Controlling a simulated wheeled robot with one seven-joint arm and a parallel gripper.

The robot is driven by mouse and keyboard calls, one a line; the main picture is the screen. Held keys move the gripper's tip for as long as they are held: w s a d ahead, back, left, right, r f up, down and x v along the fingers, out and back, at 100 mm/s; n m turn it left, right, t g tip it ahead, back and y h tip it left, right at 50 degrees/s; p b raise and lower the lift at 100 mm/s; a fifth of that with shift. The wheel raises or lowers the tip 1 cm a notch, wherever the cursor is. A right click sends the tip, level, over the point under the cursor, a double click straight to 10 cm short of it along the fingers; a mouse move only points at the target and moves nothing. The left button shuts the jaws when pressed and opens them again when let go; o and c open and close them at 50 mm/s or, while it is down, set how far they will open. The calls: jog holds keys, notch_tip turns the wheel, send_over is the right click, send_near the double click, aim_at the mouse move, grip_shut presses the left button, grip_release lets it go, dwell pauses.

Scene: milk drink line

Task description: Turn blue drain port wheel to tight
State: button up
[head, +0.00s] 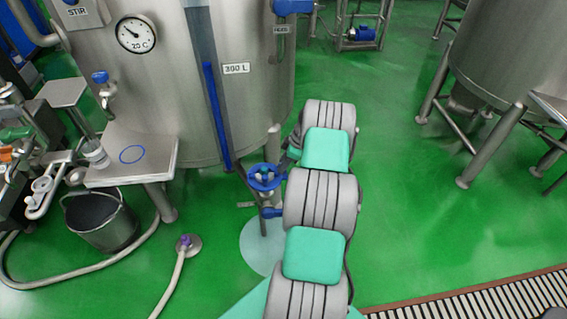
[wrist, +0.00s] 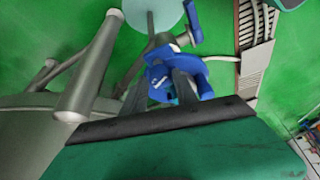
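The blue drain port wheel (head: 264,177) sits on a thin pipe low at the front of the large steel tank. In the wrist view the wheel (wrist: 206,76) lies just past my fingers, and the right finger overlaps it. My gripper (wrist: 163,72) has its two grey fingers apart, with part of the blue wheel showing between their tips. I cannot tell whether either finger touches the wheel. In the head view my arm hides most of the gripper. No tight marking can be read.
The steel tank (head: 165,90) with a dial stands behind the wheel. A blue handle (head: 272,212) is below the wheel. A side table (head: 160,150), a bucket (head: 100,220) and a hose (head: 168,285) are to the left. Green floor is clear on the right, before another tank (head: 510,50).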

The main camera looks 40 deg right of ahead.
grip_shut()
jog(key=shift+m, duration=0.4)
jog(key=m+h+b, duration=0.1)
jog(key=m, duration=0.1)
jog(key=m+t+h+b, duration=0.1)
jog(key=m+b, duration=0.1)
jog(key=m, duration=0.1)
jog(key=shift+a, duration=0.2)
jog(key=m+h+b, duration=0.2)
jog(key=m, duration=0.3)
jog(key=shift+a+m, duration=0.15)
jog(key=shift+m, duration=0.25)
jog(key=m+h+b, duration=0.1)
jog(key=m, duration=0.2)
jog(key=m+g+h+b, duration=0.1)
jog(key=m+b, duration=0.1)
jog(key=m, duration=0.1)
jog(key=shift+w+a+f, duration=0.1)
jog(key=shift+a, duration=0.05)
jog(key=m+g+h+b, duration=0.1)
jog(key=m, duration=0.2)
jog(key=shift+w+m+g, duration=0.1)
jog(key=shift+m+g, duration=0.2)
jog(key=shift+m, duration=0.1)
jog(key=shift+m+g+h+b, duration=0.3)
jog(key=shift+m+g+b, duration=0.2)
jog(key=shift+m+b, duration=0.6)
jog(key=shift+m, duration=0.3)
